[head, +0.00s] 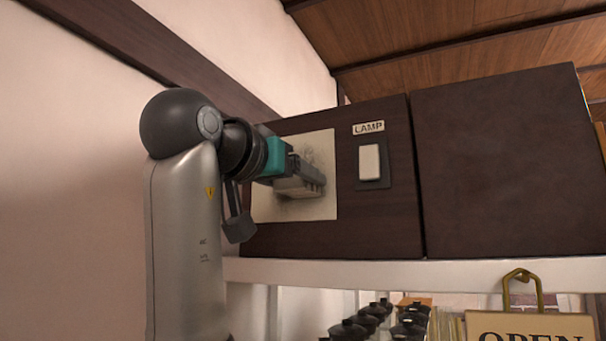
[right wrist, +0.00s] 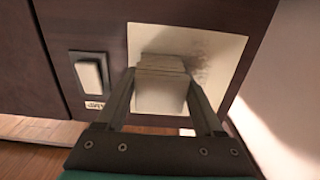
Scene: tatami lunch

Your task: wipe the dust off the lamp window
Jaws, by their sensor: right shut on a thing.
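The lamp window (head: 322,205) is a cream panel in the dark wooden cabinet front, left of the "LAMP" label (head: 368,128). Grey dust smudges (head: 308,153) show on it above my right gripper, with fainter marks below. In the right wrist view the window (right wrist: 225,55) has a dark smudge (right wrist: 190,42) beyond the fingers. My right gripper (head: 305,182) is in front of the window, shut on a pale pad (right wrist: 160,98). The pad is at or close to the window face; contact is hard to tell. The gripper hides part of the window. My left gripper is not in view.
A white rocker switch (head: 370,162) sits right of the window. A plain dark panel (head: 500,165) is further right. Below are a white shelf (head: 430,271), several dark-lidded jars (head: 348,331) and an "OPEN" sign (head: 530,326). A pale wall (head: 70,170) stands left.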

